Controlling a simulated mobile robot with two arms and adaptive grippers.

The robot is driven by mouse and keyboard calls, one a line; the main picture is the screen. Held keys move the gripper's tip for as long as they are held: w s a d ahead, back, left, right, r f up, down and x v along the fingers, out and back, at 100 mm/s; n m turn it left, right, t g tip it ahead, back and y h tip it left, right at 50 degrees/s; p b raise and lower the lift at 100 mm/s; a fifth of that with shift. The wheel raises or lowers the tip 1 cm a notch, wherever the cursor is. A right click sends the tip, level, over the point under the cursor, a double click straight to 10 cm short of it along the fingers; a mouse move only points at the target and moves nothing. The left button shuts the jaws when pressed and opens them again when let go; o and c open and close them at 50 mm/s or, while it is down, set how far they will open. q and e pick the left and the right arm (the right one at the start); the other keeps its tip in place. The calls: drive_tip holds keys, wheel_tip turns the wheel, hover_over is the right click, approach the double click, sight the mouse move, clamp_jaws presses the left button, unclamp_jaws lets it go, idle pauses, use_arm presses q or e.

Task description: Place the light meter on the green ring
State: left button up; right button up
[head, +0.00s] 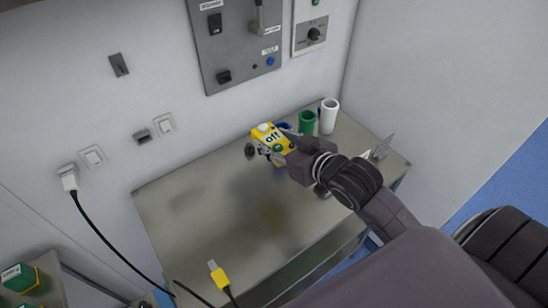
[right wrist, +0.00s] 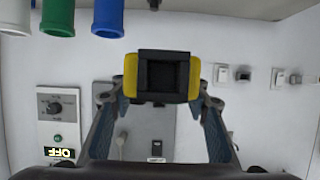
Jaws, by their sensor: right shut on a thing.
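I cannot tell whether that rim is the green ring; I see no other clear ring. My left gripper is not in view.
A blue cylinder (head: 285,127) and a white cylinder (head: 329,116) flank the green one at the back of the table (head: 190,222). A yellow plug (head: 217,275) with a cable lies at the front. The table's left part is clear. A control panel (head: 236,42) hangs behind.

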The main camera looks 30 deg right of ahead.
wheel_tip(320, 180, up, 2)
drive_tip(key=shift+r, duration=0.15)
drive_tip(key=shift+s+f, duration=0.1)
drive_tip(key=shift+f, duration=0.25)
drive_tip(key=s+f+n+y, duration=0.1)
drive_tip(key=s+a+f+n+y, duration=0.1)
drive_tip(key=y, duration=0.1)
drive_tip(key=s+a+f+n+g+y+b, duration=0.1)
drive_tip(key=n, duration=0.1)
drive_tip(key=shift+s+a+y, duration=0.1)
drive_tip(key=shift+s+y, duration=0.2)
drive_tip(key=s+a+r+n+g+y+b, duration=0.1)
drive_tip(key=s+a+r+n+g+y, duration=0.2)
drive_tip(key=s+n+g+y, duration=0.1)
drive_tip(key=shift+s+a+r+n+g+y, duration=0.35)
drive_tip(key=shift+s+n, duration=0.35)
drive_tip(key=shift+s, duration=0.45)
drive_tip(key=shift+w+d, duration=0.15)
